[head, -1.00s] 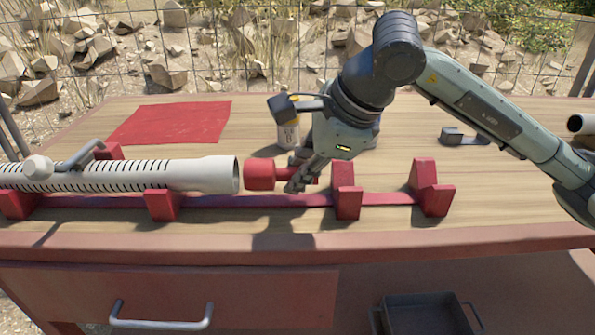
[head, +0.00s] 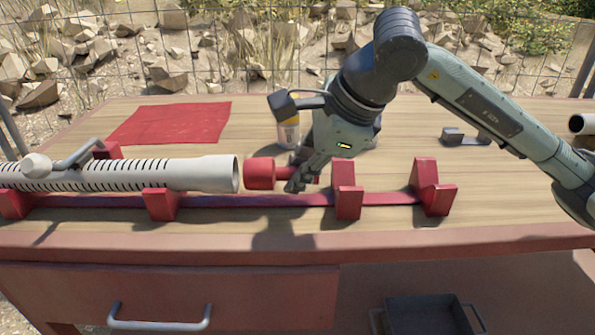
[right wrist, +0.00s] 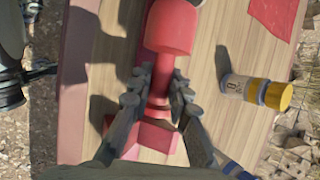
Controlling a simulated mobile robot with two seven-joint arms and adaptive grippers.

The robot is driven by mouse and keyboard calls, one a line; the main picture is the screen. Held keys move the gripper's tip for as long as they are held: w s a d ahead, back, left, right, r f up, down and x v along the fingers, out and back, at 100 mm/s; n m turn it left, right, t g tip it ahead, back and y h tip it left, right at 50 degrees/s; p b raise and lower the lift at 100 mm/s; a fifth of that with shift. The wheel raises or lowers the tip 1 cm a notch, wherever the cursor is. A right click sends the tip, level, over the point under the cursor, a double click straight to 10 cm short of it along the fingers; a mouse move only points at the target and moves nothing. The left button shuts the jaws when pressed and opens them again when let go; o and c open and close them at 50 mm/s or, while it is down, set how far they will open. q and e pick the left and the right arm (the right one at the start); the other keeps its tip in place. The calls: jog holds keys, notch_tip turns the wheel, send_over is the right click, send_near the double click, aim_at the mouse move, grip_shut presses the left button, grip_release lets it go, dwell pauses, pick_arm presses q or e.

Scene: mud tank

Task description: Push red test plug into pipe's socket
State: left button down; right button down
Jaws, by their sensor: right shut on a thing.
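The white slotted pipe (head: 130,174) lies at left in the head view. Its flared socket (head: 222,174) faces right. The red test plug (head: 259,174) is just right of the socket mouth, roughly in line with it, with a narrow gap between. My right gripper (head: 298,179) is shut on the plug's thinner stem, behind its wide head. In the right wrist view the plug's head (right wrist: 170,28) points away, beyond my right gripper's fingers (right wrist: 158,88). The inside of the socket is hidden. My left gripper is not in view.
A red rack (head: 348,201) with several notched blocks runs along the table (head: 500,190) beneath the pipe and plug. A red cloth (head: 172,122) lies at back left. A grey bracket (head: 464,138) sits at back right.

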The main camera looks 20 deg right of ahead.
aim_at(267, 164)
jog(key=shift+w+a, duration=0.1)
jog(key=shift+a, duration=0.1)
dwell(0.5)
jog(key=shift+w+a+b, duration=0.1)
jog(key=shift+w+a, duration=0.15)
jog(key=shift+a, duration=0.55)
jog(key=shift+w+a+b, duration=0.1)
jog(key=shift+w+a, duration=0.1)
jog(key=shift+a, duration=0.6)
jog(key=shift+w+a+b, duration=0.1)
jog(key=shift+w+a, duration=0.15)
jog(key=shift+a, duration=0.55)
jog(key=c, duration=1.3)
grip_release()
jog(key=shift+c, duration=0.2)
